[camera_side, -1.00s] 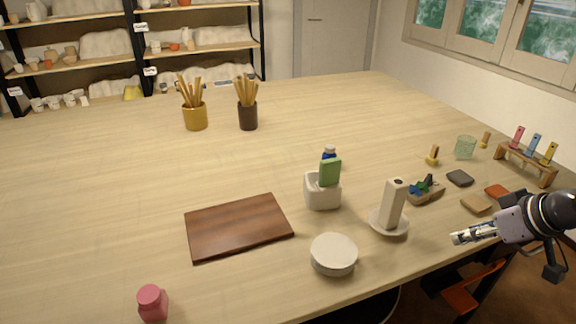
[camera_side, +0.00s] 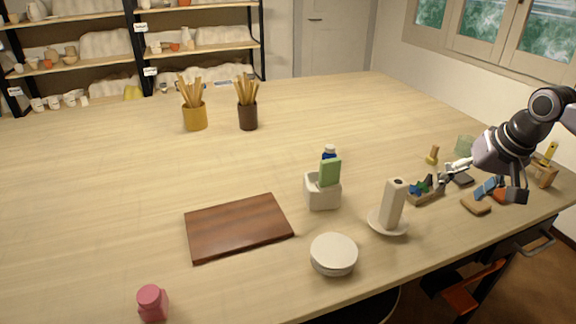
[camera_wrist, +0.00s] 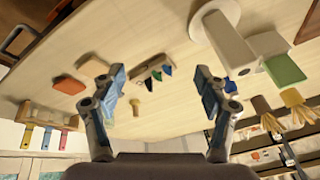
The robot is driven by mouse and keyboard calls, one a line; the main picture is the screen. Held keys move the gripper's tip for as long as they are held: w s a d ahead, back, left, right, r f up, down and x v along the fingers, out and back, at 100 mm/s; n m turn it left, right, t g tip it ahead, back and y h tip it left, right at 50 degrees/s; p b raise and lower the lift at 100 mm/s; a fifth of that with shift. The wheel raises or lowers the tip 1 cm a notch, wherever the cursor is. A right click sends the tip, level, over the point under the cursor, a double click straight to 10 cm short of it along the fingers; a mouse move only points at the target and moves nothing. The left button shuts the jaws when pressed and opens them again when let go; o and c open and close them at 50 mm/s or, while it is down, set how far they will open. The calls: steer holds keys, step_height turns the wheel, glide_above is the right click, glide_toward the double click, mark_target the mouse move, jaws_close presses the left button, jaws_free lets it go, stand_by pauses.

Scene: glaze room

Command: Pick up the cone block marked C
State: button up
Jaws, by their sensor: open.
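A small wooden cone block (camera_side: 427,196) bearing several small blue, green and dark cones sits on the table near the right edge. No letter on it is legible. In the wrist view the cone block (camera_wrist: 146,74) appears between my spread fingers, beyond their tips. My gripper (camera_side: 464,181) is open and empty, just right of the block in the side view and apart from it. Its blue-padded fingers (camera_wrist: 165,84) also show in the wrist view. The fingers and wrist hide part of the table's right side.
A paper roll on a white saucer (camera_side: 375,222) stands close left of the block. A tan block (camera_side: 475,204), a dark block (camera_side: 464,180) and a small yellow-brown stopper (camera_side: 432,156) lie nearby. A brush rack (camera_wrist: 42,118) is at the side.

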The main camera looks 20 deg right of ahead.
steer(key=w+d+r+m+g, duration=0.1)
steer(key=w+d+m+g, duration=0.15)
steer(key=w+m, duration=0.4)
steer(key=m+g, duration=0.2)
steer(key=m, duration=0.2)
glide_toward(424, 189)
steer(key=shift+w+d+f, duration=0.1)
steer(key=shift+f, duration=2.05)
steer(key=shift+d+f, duration=0.1)
steer(key=shift+f, duration=2.1)
steer(key=c, duration=1.3)
